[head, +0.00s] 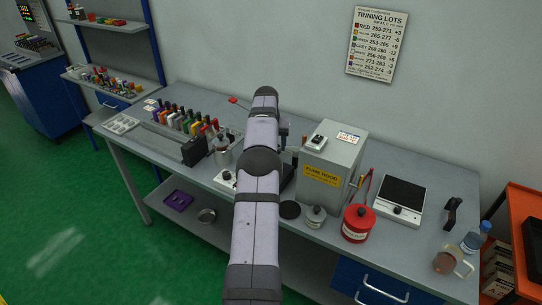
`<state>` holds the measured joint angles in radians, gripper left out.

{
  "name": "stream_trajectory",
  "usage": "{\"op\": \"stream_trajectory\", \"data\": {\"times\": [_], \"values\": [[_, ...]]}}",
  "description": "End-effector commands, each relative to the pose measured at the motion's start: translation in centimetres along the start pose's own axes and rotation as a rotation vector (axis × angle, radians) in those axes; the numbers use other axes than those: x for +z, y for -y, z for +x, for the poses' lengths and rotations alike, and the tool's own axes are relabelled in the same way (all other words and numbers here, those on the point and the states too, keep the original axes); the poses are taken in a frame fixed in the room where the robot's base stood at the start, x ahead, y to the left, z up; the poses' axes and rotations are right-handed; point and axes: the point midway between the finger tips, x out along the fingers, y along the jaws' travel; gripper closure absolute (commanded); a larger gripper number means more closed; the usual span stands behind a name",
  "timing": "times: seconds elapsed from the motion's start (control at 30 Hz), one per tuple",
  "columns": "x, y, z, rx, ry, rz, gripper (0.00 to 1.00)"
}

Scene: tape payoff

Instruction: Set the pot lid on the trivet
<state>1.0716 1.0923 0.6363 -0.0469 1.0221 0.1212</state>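A flat black round disc (289,210) lies on the bench near its front edge, just right of my arm; it could be the trivet. Right of it is a small silver round piece with a black knob (315,215), which may be the pot lid, alone or on a small pot; I cannot tell. A silver pot-like vessel with a dark top (222,150) stands left of my arm, partly close to a black box. My arm reaches up through the middle of the view and hides the bench behind it. My gripper is hidden behind the arm.
A grey fume hood box (329,165) stands right of my arm. A red can (357,223) and a hot plate or scale (399,199) are further right. A clear jug (447,261) and a bottle (476,238) are at the right end. Colourful spools (187,122) line the left.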

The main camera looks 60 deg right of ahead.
Motion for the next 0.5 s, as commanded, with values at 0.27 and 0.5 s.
{"op": "stream_trajectory", "data": {"times": [0.27, 0.5], "values": [[-1.5, 0.0, -3.4, 0.000, -0.001, 0.000, 0.67], [-1.8, 0.0, -4.2, 0.000, -0.001, 0.000, 0.67]]}}
